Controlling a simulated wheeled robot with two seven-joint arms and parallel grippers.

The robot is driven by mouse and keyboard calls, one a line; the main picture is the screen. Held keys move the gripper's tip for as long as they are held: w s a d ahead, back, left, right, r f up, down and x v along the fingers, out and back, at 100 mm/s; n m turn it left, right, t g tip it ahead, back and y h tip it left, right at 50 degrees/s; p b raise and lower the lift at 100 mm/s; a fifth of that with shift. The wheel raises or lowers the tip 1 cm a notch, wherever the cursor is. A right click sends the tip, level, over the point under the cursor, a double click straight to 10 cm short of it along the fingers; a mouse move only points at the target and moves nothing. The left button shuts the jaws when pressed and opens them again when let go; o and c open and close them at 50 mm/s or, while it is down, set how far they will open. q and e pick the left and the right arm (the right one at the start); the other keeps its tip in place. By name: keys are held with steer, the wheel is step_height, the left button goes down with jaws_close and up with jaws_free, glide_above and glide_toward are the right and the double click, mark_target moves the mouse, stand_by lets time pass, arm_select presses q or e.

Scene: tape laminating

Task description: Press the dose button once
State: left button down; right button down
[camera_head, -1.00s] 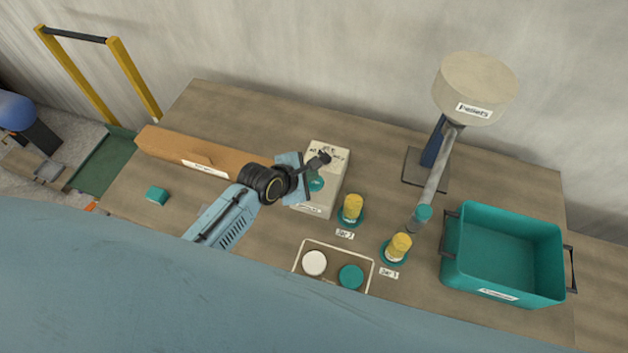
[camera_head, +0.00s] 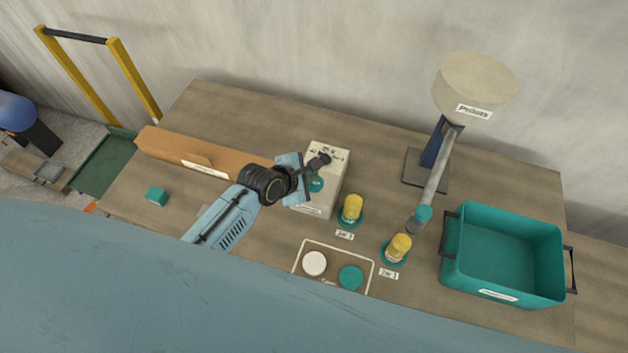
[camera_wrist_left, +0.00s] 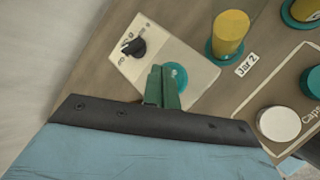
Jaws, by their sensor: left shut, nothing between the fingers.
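The cream dispenser box (camera_head: 322,206) stands on the workbench, with a round teal button (camera_head: 316,185) and a dark knob on its face. In the left wrist view the box (camera_wrist_left: 165,45) shows the teal button (camera_wrist_left: 177,74) and the black knob (camera_wrist_left: 134,47). My left gripper (camera_head: 318,161) is over the box, its fingers shut and empty. In the left wrist view the green fingertips (camera_wrist_left: 161,71) overlap the left edge of the button. I cannot tell whether they touch it. My right gripper is not in view.
Two yellow jars (camera_head: 352,208) (camera_head: 399,246) stand right of the box. A caps tray (camera_head: 333,247) holds a white and a teal cap. A pellet hopper (camera_head: 472,85), teal crate (camera_head: 505,255), long brown box (camera_head: 205,155) and teal cube (camera_head: 156,196) are also on the bench.

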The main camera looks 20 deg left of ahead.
mark_target(311, 185)
arm_select(q)
steer(key=shift+f, duration=0.15)
stand_by(0.6)
steer(key=shift+f, duration=0.3)
steer(key=shift+f, duration=0.5)
stand_by(0.6)
stand_by(0.4)
steer(key=shift+r+p, duration=0.9)
steer(key=shift+p, duration=0.15)
steer(key=shift+r, duration=0.1)
step_height(311, 185, up, 5)
steer(key=p, duration=0.5)
